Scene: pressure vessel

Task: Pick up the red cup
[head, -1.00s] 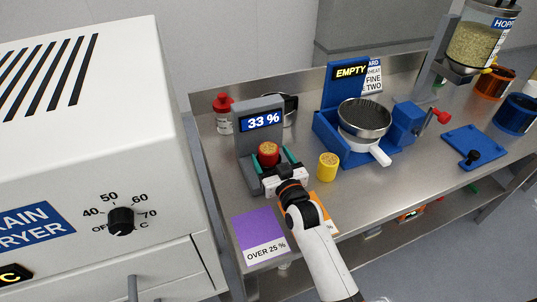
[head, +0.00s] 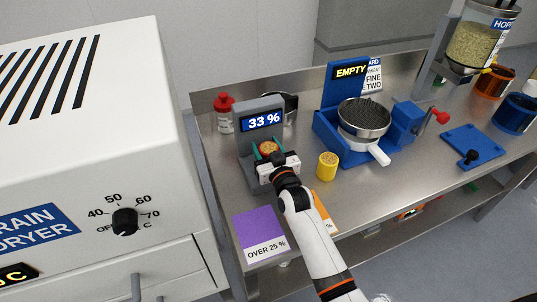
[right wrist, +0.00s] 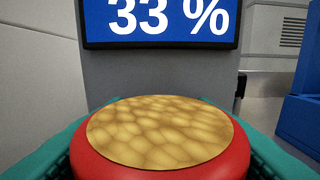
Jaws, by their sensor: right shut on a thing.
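The red cup (right wrist: 160,158) is filled with tan grain. In the right wrist view it stands between the two teal fingers, close in front of the meter's screen. In the head view the red cup (head: 268,147) shows its grain top at the grey moisture meter (head: 247,177), whose screen reads 33 %. My right gripper (head: 269,153) is shut on the red cup, with a teal finger on either side. The cup's lower part is hidden by the gripper, so I cannot tell whether it touches the meter's base. My left gripper is not in view.
A yellow cup (head: 327,167) of grain stands right of my gripper. A purple mat (head: 258,226) marked OVER 25 % lies in front. A red-capped bottle (head: 224,114) stands behind the meter. A blue sieve machine (head: 328,127) is further right, and the white grain dryer (head: 90,110) is at left.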

